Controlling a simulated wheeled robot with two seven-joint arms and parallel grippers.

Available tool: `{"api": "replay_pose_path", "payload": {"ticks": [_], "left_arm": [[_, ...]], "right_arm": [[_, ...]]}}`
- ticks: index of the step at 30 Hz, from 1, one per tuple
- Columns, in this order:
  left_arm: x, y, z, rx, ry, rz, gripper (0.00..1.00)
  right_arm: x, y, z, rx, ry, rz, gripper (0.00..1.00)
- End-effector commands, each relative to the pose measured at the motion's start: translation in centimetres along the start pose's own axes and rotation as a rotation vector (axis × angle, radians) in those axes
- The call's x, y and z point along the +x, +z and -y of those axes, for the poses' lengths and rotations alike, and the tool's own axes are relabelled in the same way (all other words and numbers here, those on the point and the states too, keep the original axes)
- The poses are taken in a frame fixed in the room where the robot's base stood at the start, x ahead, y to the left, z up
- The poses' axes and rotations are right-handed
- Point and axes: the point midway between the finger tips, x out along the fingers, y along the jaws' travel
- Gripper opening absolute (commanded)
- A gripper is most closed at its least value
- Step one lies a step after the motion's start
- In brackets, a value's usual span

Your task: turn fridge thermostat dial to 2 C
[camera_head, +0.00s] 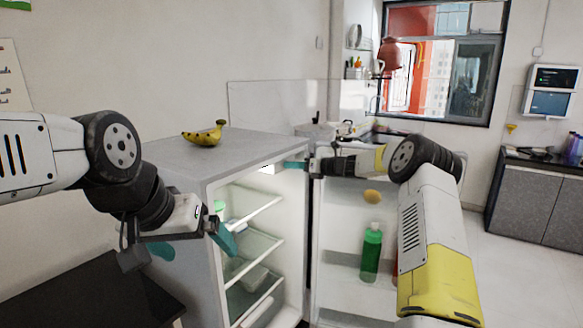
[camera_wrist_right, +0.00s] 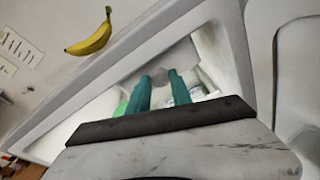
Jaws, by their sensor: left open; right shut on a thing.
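The open fridge (camera_head: 190,190) stands in the middle of the head view, its lit shelves showing. My right gripper (camera_head: 290,165) reaches in at the top of its opening. In the right wrist view, its teal fingers (camera_wrist_right: 160,84) are closed on a small pale grey knob, the thermostat dial (camera_wrist_right: 158,75), at their tips. The dial's marks and pointer cannot be read. A white housing (camera_head: 268,169) shows under the fridge's ceiling near the fingertips. My left gripper (camera_head: 192,244) is open and empty at the fridge's left front edge, apart from the dial.
Bananas (camera_head: 205,134) lie on the fridge top. The open fridge door (camera_head: 335,215) on the right holds a green bottle (camera_head: 371,252) and a yellow round item (camera_head: 372,196). A dark table (camera_head: 85,295) is at lower left. Glass shelves (camera_head: 250,215) lie below my right gripper.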

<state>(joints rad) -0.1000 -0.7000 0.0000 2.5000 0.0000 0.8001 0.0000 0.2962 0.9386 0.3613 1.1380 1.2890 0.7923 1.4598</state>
Motion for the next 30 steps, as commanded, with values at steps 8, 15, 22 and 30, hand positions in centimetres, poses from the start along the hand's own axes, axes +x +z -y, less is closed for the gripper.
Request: {"api": "replay_pose_path", "payload": {"ticks": [8,15,22,30], "left_arm": [[0.0,0.0,0.0,0.0,0.0,0.0,0.96],[0.0,0.0,0.0,0.0,0.0,0.0,0.96],[0.0,0.0,0.0,0.0,0.0,0.0,0.96],[0.0,0.0,0.0,0.0,0.0,0.0,0.96]], "right_arm": [[-0.06,0.09,0.29,0.255,0.034,-0.016,0.0],[-0.06,0.11,0.37,0.444,0.062,-0.029,0.0],[-0.05,0.09,0.45,0.568,0.079,-0.037,0.0],[-0.06,0.11,0.5,0.634,0.087,-0.042,0.0]]}}
